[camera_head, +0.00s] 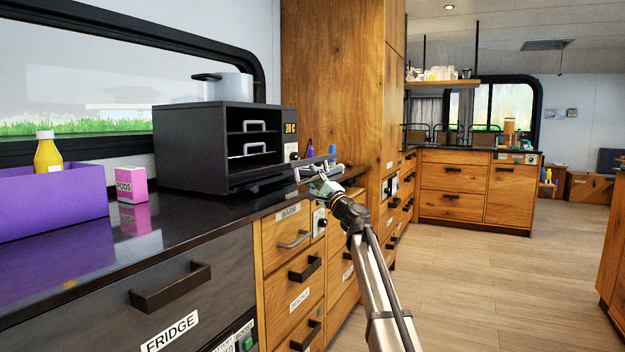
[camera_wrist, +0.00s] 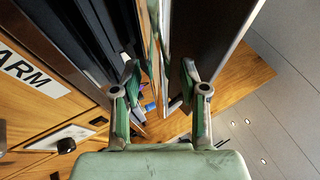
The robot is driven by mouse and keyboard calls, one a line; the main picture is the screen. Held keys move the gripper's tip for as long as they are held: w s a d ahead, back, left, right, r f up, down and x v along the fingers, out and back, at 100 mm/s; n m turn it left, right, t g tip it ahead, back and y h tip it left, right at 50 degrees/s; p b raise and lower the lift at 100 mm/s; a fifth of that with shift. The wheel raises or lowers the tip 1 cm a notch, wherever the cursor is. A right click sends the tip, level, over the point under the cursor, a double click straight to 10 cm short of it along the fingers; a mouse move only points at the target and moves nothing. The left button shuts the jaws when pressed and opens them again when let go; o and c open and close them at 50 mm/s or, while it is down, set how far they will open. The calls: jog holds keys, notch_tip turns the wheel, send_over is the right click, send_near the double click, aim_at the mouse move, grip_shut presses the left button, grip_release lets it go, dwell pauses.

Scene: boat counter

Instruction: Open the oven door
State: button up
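The dark grey oven (camera_head: 205,150) stands on the counter, with a "20 C" display on its right side. Its front shows a dark interior with two light handles inside. A thin dark slab, seemingly the door (camera_head: 262,178), juts out low at its front, near horizontal. My gripper (camera_head: 318,178) is at the right end of this slab. In the wrist view my gripper (camera_wrist: 160,78) has its two fingers apart, with a thin panel edge between or just beyond them; a dark panel face (camera_wrist: 212,40) shows behind the right finger. I cannot tell whether the fingers touch it.
A pot (camera_head: 230,86) stands on the oven. A purple box (camera_head: 50,205) and a pink carton (camera_head: 132,185) are on the counter to the left. Below are drawers with handles (camera_head: 294,240) and the fridge (camera_head: 190,300). Small bottles stand right of the oven. The floor at right is clear.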

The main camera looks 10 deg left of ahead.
jog(key=v, duration=1.2)
